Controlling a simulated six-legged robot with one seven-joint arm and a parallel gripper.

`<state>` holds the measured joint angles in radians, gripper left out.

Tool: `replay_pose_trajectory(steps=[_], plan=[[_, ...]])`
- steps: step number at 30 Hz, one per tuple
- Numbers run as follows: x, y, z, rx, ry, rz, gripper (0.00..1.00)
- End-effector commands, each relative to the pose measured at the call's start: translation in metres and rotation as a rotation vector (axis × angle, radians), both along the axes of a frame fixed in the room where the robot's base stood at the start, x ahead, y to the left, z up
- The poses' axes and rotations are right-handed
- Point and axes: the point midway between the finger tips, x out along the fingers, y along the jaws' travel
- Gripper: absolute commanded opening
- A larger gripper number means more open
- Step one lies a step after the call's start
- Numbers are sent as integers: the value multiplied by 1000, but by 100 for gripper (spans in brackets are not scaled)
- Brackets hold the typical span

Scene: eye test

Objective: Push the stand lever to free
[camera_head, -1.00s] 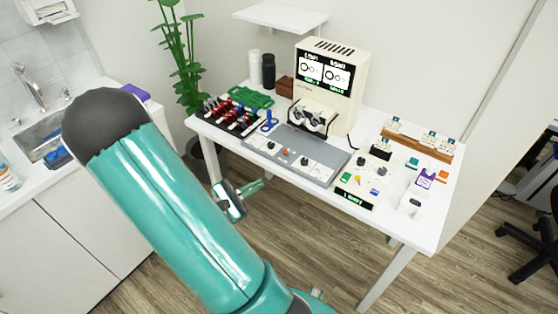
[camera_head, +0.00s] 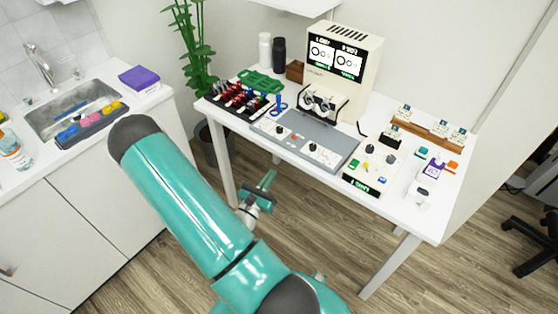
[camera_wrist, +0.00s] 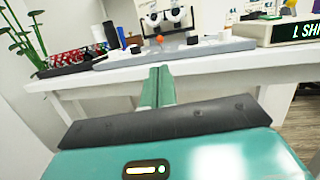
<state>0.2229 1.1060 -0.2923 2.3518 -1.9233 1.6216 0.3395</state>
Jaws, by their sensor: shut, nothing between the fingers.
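A grey stand base (camera_head: 325,137) lies on the white table, with black-topped knobs on white plates and a small orange-red lever-like part (camera_head: 294,137) between them. The orange part also shows in the wrist view (camera_wrist: 160,39). I cannot tell for sure that it is the stand lever, nor read its position. A cream machine (camera_head: 340,75) with two round eye pictures stands behind the base. My gripper (camera_head: 270,174) is shut and empty, in front of the table and below its top. In the wrist view its green fingers (camera_wrist: 160,72) point towards the table's front edge, apart from the base.
A rack of red and black parts (camera_head: 238,98) stands on the table's left. A control box with a green display (camera_head: 372,168) stands right of the base. A purple item (camera_head: 433,168) lies farther right. A sink counter (camera_head: 75,110) is at left. The floor before the table is clear.

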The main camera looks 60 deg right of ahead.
Motion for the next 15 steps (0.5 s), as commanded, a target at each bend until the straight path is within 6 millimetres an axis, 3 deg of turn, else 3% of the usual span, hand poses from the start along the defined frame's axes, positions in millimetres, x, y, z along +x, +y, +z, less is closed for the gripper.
replay_pose_trajectory(steps=[15], plan=[[-2, -95, 20, -3, -4, -5, 0]])
